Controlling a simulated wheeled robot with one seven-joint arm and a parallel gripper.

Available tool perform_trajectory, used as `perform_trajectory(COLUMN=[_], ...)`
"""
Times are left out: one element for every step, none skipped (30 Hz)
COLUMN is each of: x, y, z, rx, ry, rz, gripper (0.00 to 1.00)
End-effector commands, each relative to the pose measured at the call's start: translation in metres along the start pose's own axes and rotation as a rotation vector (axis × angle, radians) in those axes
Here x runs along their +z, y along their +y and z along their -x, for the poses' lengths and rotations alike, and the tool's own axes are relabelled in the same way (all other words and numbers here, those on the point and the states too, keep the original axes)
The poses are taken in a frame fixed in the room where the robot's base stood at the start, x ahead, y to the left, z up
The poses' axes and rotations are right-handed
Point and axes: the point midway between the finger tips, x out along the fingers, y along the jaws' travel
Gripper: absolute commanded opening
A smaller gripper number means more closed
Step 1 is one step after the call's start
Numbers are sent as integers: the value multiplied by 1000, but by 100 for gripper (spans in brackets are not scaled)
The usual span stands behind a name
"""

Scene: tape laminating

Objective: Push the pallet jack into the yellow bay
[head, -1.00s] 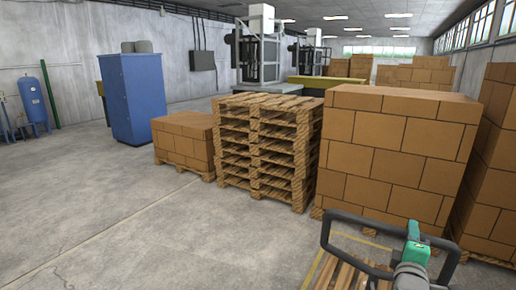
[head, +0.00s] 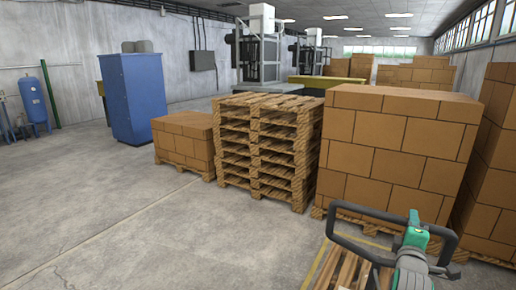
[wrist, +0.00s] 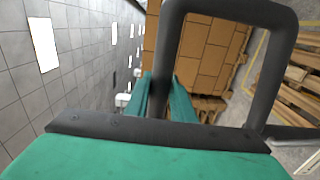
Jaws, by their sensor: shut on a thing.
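The dark looped handle of the pallet jack (head: 350,243) is at the lower right of the head view. My green gripper (head: 417,220) is shut on the handle's bar, at the right part of the loop. In the wrist view the green fingers (wrist: 160,100) lie against the handle loop (wrist: 226,8), which arches across the top. The jack's forks and body are not clearly in view. A yellow floor line of the bay (head: 321,262) shows left of the handle, and the handle and my arm hide much of the bay.
A wooden pallet (head: 345,272) lies low behind the handle. A tall carton stack (head: 395,150) stands just beyond, with more cartons (head: 490,170) at right. Stacked empty pallets (head: 262,150) and a low carton load (head: 183,140) stand left. Open floor lies at left.

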Motion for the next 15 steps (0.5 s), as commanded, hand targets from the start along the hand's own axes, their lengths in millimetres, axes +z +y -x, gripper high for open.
perform_trajectory(x=[-2, -2, -2, -2, -2, -1, -1, 0, 0, 0, 1, 1, 1, 2, 2], y=[-1, -1, -1, -1, -1, -1, -1, 0, -1, -1, -1, -1, 0, 0, -1], z=[-1, -2, -4, -7, -9, -13, -16, -18, -22, -24, -27, -30, -33, -35, -39], rx=[-3, -3, -3, -3, -3, -3, -3, -2, -3, -3, -3, -3, -2, -2, -2], ry=[4, 4, 4, 4, 3, 3, 3, 2, 1, 1, 1, 0, 0, 0, -1], rz=[0, 0, 0, 0, 0, 0, 0, 0, 0, 1, 1, 1, 1, 1, 1], gripper=[2, 2, 2, 2, 2, 2, 2, 2, 2, 2, 2, 2, 2, 2, 2])
